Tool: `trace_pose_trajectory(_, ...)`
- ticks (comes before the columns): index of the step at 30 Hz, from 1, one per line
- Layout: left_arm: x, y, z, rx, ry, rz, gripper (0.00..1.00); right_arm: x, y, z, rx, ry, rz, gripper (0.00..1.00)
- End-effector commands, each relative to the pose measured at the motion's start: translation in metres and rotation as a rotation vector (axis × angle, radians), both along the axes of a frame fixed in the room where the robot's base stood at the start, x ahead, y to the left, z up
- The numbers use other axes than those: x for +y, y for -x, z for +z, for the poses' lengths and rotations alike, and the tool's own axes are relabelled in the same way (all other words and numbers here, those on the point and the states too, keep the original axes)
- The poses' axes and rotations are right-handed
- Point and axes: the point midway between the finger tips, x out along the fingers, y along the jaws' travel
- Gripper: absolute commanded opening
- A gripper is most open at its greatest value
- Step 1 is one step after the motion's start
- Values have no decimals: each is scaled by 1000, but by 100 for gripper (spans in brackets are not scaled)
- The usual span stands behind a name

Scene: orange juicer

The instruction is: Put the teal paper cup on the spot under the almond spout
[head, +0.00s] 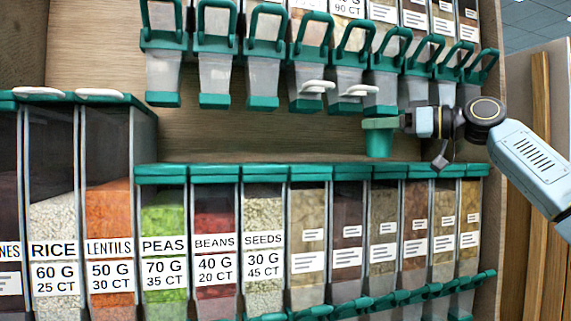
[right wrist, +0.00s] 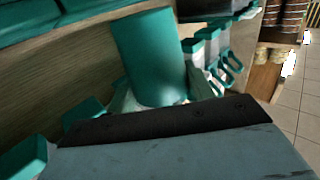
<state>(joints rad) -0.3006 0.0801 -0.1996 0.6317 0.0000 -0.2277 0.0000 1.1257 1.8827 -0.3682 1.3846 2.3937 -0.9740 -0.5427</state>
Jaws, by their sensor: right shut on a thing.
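The teal paper cup (head: 378,140) is upright in the head view, in front of the wooden back panel between the upper spouts and the lower bins. My right gripper (head: 399,122) comes in from the right and is shut on the cup near its rim. In the right wrist view the cup (right wrist: 150,57) fills the middle, beyond the dark gripper edge. The upper row of teal-handled spouts (head: 342,75) hangs above the cup. Their labels are cut off or too small to read, so I cannot tell which is almond. My left gripper is not in view.
Teal-lidded bins (head: 165,215) of rice, lentils, peas, beans and seeds stand below, with smaller-labelled bins to their right. Two white pieces (head: 318,87) show at the upper spouts. The wooden panel (head: 220,138) left of the cup is clear. A side wall (head: 490,135) stands at right.

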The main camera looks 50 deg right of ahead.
Motion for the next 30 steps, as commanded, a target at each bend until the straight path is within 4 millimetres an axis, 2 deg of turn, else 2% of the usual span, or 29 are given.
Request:
trace_pose_trajectory(4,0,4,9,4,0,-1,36,5,-18,2,4,0,2,28)
trace_pose_trajectory(12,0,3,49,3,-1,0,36,21,-87,4,8,-1,3,28)
trace_pose_trajectory(18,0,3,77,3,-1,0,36,30,-123,4,4,-1,2,28)
trace_pose_trajectory(27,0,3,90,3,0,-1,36,34,-140,1,0,1,1,28)
trace_pose_trajectory(30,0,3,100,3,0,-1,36,36,-148,2,2,-1,1,28)
